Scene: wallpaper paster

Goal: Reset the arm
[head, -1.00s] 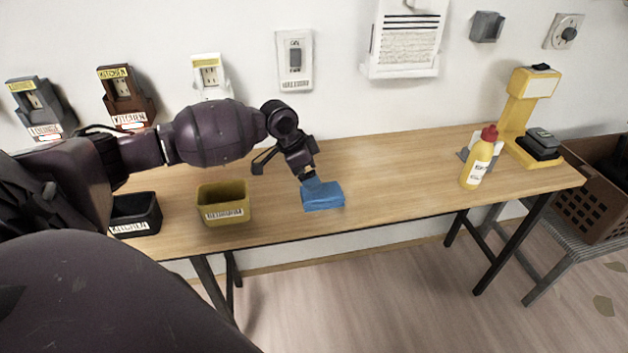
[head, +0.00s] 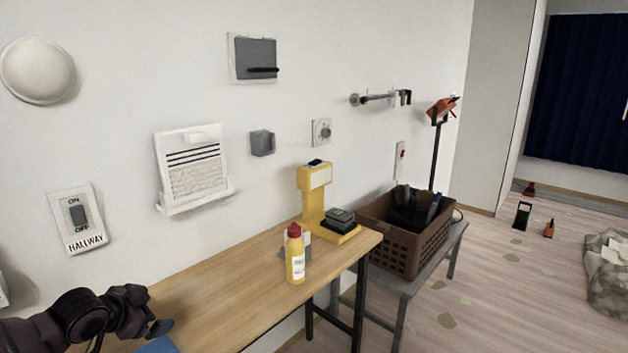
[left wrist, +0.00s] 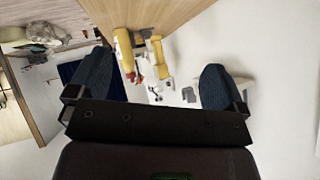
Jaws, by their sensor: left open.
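My left arm comes in at the lower left of the head view. My right gripper is not in view.
A yellow bottle with a red cap (head: 295,256) and a yellow stand (head: 318,205) are at the table's right end. A brown crate (head: 412,240) sits on a grey bench beyond. The wall with a hallway switch (head: 78,218) runs behind. The table's middle is clear.

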